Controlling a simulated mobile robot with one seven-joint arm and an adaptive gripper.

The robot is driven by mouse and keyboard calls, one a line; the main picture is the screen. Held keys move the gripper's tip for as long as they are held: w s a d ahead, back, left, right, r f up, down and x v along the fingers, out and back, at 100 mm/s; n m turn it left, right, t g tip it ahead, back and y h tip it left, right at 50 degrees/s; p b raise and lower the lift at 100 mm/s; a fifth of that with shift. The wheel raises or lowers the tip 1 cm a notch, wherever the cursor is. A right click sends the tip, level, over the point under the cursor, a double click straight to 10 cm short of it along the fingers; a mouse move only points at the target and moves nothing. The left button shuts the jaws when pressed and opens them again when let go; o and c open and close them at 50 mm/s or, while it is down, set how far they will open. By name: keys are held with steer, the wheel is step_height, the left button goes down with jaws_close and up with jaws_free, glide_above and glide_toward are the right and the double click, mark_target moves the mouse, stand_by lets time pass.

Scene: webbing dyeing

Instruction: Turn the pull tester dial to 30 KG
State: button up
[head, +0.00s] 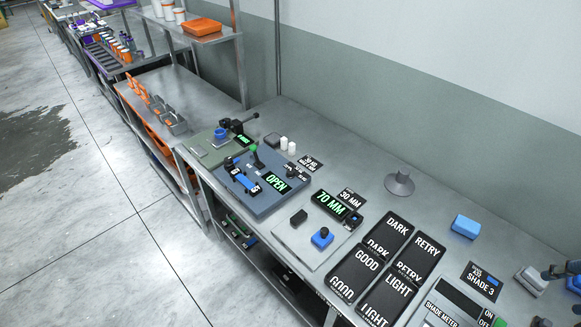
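A device on a dark blue base (231,178) stands on the metal bench and appears to be the pull tester. It has a green-knobbed lever (254,149), a blue clamp part (246,184) and a display (276,182) reading OPEN in green. A small black round knob (292,172) at its right side looks like its dial. The dial's markings and setting are too small to read. A black card (310,162) beside it carries white text, seemingly starting with 30. I cannot see my gripper clearly in the head view.
In front stands a grey plate (292,238) with a 70 MM display (331,204) and a blue-based knob (321,238). A green-based device (203,147) stands behind the tester. Floor at left is clear.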

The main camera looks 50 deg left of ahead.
steer(key=w+a+r+n+g+p, duration=0.1)
steer(key=w+a+r+n+p, duration=0.15)
steer(key=w+a, duration=0.8)
steer(key=w+a+r+n+g+p, duration=0.1)
steer(key=w+a+n+p, duration=0.2)
steer(key=w+a, duration=0.75)
steer(key=a+f+n+g+p, duration=0.1)
steer(key=a+f+n+p, duration=0.15)
steer(key=a, duration=0.95)
steer(key=a+f+n+p, duration=0.1)
steer(key=a+f, duration=0.3)
steer(key=a, duration=0.9)
steer(key=n+g+p, duration=0.2)
steer(key=n+p, duration=0.4)
glide_above(290, 171)
step_height(290, 171, down, 19)
steer(key=shift+w+f+h, duration=0.1)
steer(key=shift+f+h, duration=0.05)
steer(key=shift+h, duration=0.25)
steer(key=shift+f, duration=0.15)
step_height(290, 171, down, 14)
steer(key=shift+r+b, duration=0.2)
steer(key=shift+b, duration=0.1)
